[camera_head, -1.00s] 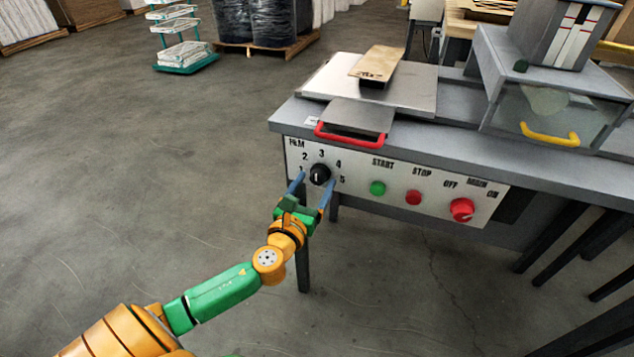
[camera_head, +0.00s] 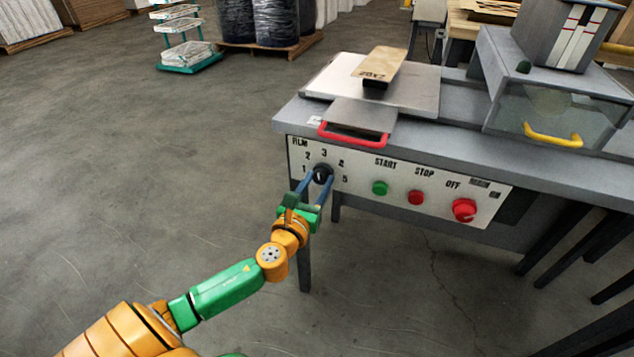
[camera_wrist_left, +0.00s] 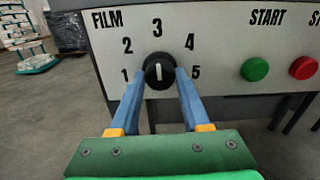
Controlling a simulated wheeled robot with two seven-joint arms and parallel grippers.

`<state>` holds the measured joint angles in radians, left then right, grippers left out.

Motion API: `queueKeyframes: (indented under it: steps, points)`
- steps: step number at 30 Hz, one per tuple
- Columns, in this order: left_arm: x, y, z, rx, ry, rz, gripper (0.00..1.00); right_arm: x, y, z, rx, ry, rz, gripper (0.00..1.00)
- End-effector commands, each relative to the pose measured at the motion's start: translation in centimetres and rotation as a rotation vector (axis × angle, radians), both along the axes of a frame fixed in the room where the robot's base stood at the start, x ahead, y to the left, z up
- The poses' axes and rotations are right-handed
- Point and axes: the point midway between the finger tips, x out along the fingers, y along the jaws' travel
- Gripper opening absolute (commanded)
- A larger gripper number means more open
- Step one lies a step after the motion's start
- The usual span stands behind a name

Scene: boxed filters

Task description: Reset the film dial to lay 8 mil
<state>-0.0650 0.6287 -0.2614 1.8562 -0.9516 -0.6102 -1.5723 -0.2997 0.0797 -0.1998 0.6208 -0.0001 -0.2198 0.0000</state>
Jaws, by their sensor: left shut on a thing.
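The film dial (camera_head: 322,174) is a black round knob on the white front panel, under the word FILM, with the numbers 1 to 5 around it. In the left wrist view the dial (camera_wrist_left: 159,71) shows a white pointer line standing near upright, toward the 3. My left gripper (camera_head: 319,181) is shut on the dial, its two blue fingers on the dial's left and right sides. The fingers also show in the left wrist view (camera_wrist_left: 160,84). My right gripper is not in view.
On the panel right of the dial are a green START button (camera_head: 380,188), a red STOP button (camera_head: 416,197) and a red knob (camera_head: 464,210). A red handle (camera_head: 353,137) juts out above the dial. A boxed item (camera_head: 378,66) lies on the metal plate (camera_head: 420,95).

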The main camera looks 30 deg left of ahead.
Motion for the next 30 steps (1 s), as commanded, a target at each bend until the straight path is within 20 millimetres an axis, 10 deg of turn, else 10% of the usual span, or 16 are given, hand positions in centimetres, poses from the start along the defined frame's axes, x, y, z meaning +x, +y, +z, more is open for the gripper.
queueKeyframes:
  steps: [30]
  points:
    - [0.14, 0.04, 0.71, -0.856, -0.220, -0.002, 0.00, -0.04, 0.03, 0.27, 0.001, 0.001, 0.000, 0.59]
